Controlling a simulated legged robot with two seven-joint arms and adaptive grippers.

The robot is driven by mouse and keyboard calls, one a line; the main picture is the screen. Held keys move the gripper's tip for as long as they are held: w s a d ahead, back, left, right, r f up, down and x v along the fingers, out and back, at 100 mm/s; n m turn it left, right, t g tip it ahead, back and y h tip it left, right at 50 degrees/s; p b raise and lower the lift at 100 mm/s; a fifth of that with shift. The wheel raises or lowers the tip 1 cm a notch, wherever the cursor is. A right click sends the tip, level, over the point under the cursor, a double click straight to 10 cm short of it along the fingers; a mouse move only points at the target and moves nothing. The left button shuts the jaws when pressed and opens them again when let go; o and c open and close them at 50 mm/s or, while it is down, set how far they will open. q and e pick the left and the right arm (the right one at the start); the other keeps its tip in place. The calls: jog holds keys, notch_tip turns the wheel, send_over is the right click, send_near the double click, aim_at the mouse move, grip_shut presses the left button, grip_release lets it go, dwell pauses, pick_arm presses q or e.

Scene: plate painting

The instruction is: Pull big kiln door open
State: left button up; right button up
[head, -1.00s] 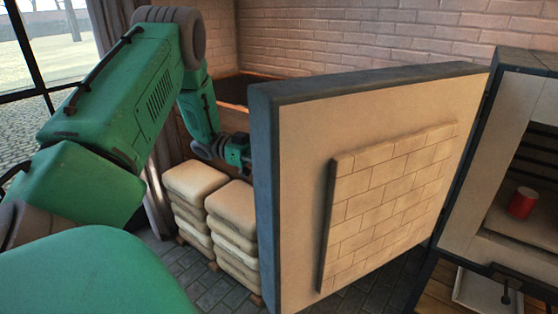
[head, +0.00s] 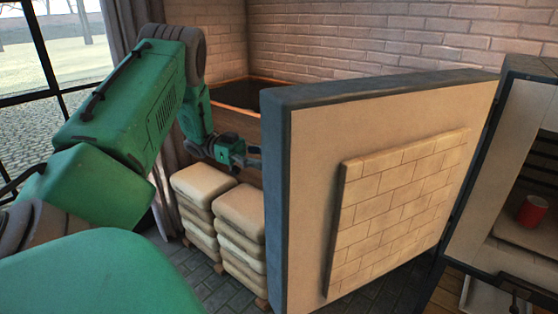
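The big kiln door (head: 300,200) stands swung wide open, with its pale inner face and raised brick panel (head: 400,205) towards me. Its hinge side is at the right, by the kiln (head: 480,215), whose inside shows. My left gripper (head: 254,156) is on the outer side of the door, just left of its free edge. Its fingers look apart with nothing seen between them; their tips are close to the door edge, and I cannot tell whether they touch it. The door's outer face and any handle on it are hidden. My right gripper is not in view.
A red cup (head: 532,211) stands on a shelf inside the kiln. A wooden box (head: 232,122) is behind, against the brick wall. A window and curtain are at the left.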

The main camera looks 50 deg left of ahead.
pick_arm(q)
jog(key=v, duration=0.7)
jog(key=shift+f, duration=0.2)
